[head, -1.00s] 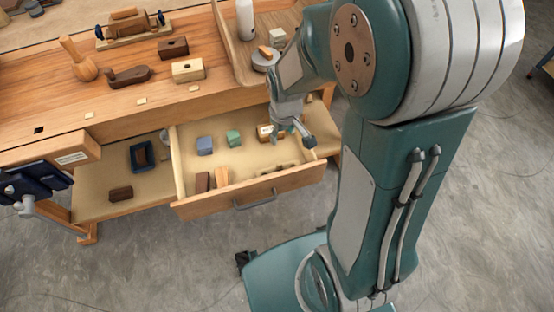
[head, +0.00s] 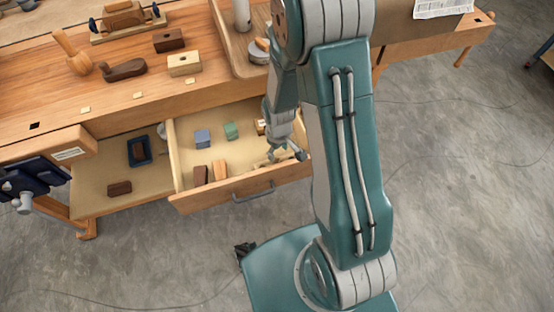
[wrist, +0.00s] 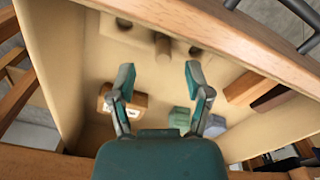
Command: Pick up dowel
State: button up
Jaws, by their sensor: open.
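In the head view my gripper (head: 287,156) is low over the right part of the open drawer (head: 240,187). The pieces beside it there are partly hidden and too small to tell apart.
The drawer also holds a blue block (head: 203,138), a green block (head: 231,130), a wooden block (wrist: 122,102) and dark and light wooden pieces (head: 219,170) at the front left. The drawer's walls surround my gripper. The bench top (head: 120,85) carries several tools behind.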

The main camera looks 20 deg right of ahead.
aim_at(277, 156)
jog(key=shift+a+f, duration=0.2)
jog(key=shift+f, duration=1.7)
jog(key=c, duration=0.8)
jog(key=shift+c, duration=0.2)
jog(key=shift+r, duration=0.1)
